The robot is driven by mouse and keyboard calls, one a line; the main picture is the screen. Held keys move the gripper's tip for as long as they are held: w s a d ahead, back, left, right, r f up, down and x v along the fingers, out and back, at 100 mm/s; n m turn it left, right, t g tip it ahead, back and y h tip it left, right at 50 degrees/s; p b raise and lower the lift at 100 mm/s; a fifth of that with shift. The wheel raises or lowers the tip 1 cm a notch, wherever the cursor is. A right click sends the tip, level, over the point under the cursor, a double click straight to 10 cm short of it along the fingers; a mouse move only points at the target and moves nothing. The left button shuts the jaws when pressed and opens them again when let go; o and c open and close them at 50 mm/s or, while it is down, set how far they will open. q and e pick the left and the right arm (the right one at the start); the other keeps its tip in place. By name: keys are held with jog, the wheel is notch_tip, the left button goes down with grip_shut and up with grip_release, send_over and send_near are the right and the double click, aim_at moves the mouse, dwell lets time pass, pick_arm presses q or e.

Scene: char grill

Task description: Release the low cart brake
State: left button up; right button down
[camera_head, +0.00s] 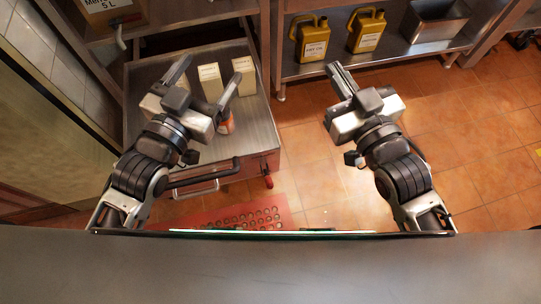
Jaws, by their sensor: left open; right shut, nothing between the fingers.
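The low metal cart (258,130) stands at the left with a steel top. A small red piece (268,182), which looks like the brake pedal, shows low at its front right corner; whether it is pressed cannot be told. A dark handle (230,168) runs along the cart's front edge. My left gripper (208,72) is open above the cart top, its fingers spread around or above cream cartons and touching nothing that I can make out. My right gripper (335,70) is shut and empty above the tiled floor, right of the cart.
Cream cartons (209,78) and a partly hidden orange item (227,124) stand on the cart. Yellow oil jugs (311,40) and a steel bin (438,18) sit on a low shelf behind. A red holed mat (225,217) lies in front. Tiled floor (475,130) is clear at right.

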pick_arm(q)
jog(key=s+a+n+g+y+p, duration=0.3)
jog(key=s+g+p, duration=0.3)
jog(key=p, duration=1.3)
jog(key=s+a+y, duration=0.1)
jog(key=s, duration=0.3)
jog(key=shift+a+r+g, duration=0.15)
jog(key=shift+a+g, duration=0.15)
jog(key=shift+a, duration=0.05)
pick_arm(e)
jog(key=s+d+m+g+h, duration=0.3)
jog(key=s+g, duration=0.3)
jog(key=s, duration=0.4)
jog(key=shift+d+r+g+h, duration=0.15)
jog(key=shift+d+g+h, duration=0.15)
jog(key=shift+d+h, duration=0.45)
